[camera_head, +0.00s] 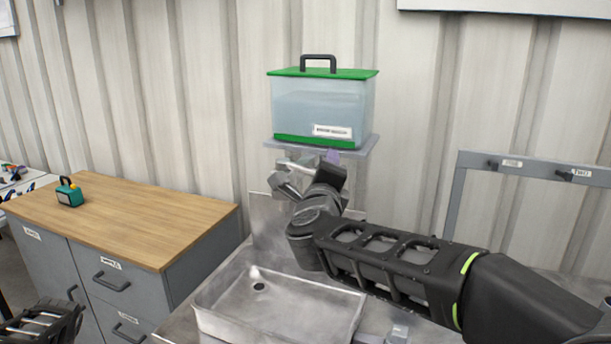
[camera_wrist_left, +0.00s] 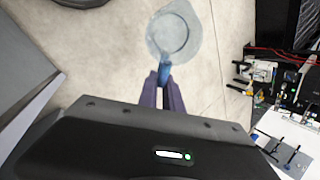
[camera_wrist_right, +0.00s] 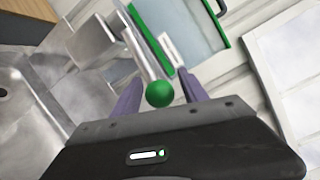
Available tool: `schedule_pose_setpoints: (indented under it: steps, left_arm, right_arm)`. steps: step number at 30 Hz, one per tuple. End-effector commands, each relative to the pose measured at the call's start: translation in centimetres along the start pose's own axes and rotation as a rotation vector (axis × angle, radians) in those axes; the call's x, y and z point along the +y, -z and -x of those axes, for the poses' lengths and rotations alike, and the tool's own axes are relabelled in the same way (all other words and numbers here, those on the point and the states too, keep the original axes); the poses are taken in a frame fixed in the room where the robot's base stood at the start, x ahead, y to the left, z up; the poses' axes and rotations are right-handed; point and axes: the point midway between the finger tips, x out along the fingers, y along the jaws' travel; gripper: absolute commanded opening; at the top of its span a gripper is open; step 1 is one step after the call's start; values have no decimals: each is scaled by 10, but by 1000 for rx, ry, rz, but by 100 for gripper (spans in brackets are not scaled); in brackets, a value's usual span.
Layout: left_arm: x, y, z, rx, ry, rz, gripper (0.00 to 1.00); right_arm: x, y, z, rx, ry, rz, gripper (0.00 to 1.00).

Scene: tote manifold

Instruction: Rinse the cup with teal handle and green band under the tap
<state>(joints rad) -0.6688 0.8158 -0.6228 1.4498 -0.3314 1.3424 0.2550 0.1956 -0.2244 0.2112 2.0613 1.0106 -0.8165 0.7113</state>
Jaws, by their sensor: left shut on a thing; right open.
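In the left wrist view my left gripper (camera_wrist_left: 164,76) is shut on the blue handle (camera_wrist_left: 165,68) of a translucent cup (camera_wrist_left: 174,36). The cup hangs over the floor, and I see no green band on it from here. The head view does not show the cup. My right gripper (camera_wrist_right: 158,88) is open, its fingers on either side of a green ball knob (camera_wrist_right: 159,94) on a pale lever. Contact with the knob is unclear. In the head view my right arm partly hides the metal tap parts (camera_head: 283,184) below the water tank (camera_head: 318,108).
A metal sink basin (camera_head: 288,309) with a drain hole sits below the tank and looks empty. A wooden-topped cabinet (camera_head: 135,215) stands to its left, with a small teal device (camera_head: 69,194) on top. A grey labelled rack (camera_head: 530,168) stands at right.

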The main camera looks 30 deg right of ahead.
Motion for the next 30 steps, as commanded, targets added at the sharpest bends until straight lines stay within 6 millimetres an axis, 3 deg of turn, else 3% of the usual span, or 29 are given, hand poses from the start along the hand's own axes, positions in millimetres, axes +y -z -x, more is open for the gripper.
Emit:
schedule_pose_setpoints:
  steps: [18,30]
  left_arm:
    - [7,3,-14,0,0,0,0]
    - [7,3,-14,0,0,0,0]
  right_arm:
    - [0,0,103,-2,1,-2,51]
    - [0,0,114,0,0,0,51]
